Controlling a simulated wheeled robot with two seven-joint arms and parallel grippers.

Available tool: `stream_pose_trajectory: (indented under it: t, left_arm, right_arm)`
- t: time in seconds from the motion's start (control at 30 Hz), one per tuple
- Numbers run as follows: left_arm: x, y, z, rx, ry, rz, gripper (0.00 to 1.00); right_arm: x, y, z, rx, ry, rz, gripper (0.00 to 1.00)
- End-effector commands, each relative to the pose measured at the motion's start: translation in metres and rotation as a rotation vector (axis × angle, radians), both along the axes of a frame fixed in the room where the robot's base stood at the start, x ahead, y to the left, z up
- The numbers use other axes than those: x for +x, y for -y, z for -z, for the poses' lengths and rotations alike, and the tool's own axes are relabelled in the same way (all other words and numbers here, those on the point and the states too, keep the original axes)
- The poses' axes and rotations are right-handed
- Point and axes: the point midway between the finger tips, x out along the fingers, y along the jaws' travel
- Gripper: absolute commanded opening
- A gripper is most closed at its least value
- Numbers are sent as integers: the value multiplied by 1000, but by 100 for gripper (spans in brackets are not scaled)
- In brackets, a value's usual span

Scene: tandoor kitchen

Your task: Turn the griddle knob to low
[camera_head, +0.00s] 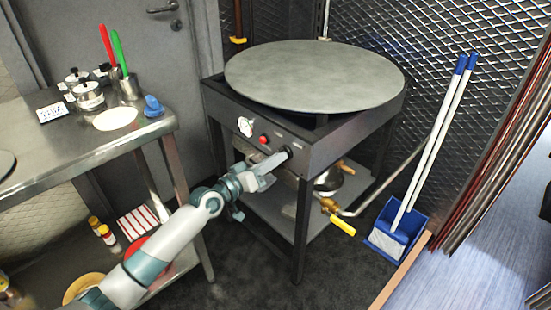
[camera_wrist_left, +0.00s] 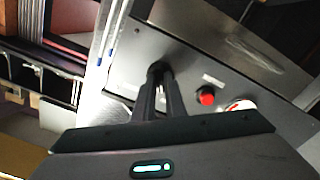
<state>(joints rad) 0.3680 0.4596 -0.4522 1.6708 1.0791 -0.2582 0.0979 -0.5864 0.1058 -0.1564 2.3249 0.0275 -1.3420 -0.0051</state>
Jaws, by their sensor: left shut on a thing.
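The griddle is a large round grey plate (camera_head: 315,75) on a dark metal stand. Its front panel (camera_head: 230,112) carries a red button (camera_head: 263,139) and a small dark knob (camera_head: 288,151) to the right of it. My left gripper (camera_head: 284,156) reaches the panel and is shut on the knob. In the left wrist view the two fingers close around the dark knob (camera_wrist_left: 157,69), with the red button (camera_wrist_left: 206,97) to the right. The fingers hide much of the knob, and I cannot read its setting. My right gripper is not in view.
A steel table (camera_head: 60,150) with pots, utensils and a white plate stands at the left. A yellow-handled gas valve (camera_head: 341,224) sits below the panel. A blue dustpan (camera_head: 396,235) with white handles stands at the right. Dark floor is clear in front.

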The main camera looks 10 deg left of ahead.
Motion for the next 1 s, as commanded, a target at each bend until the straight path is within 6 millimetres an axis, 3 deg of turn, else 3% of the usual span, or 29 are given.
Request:
stream_pose_trajectory:
  t: [0.53,0.57,0.63,1.0]
  left_arm:
    - [0,0,1,-33,-25,0,0]
    - [0,0,1,-33,-25,0,13]
    - [0,0,1,-33,-25,0,30]
    - [-1,-1,0,-31,-22,0,30]
  right_arm:
    - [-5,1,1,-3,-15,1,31]
    - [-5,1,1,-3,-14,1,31]
    - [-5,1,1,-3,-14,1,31]
    - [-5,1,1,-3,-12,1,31]
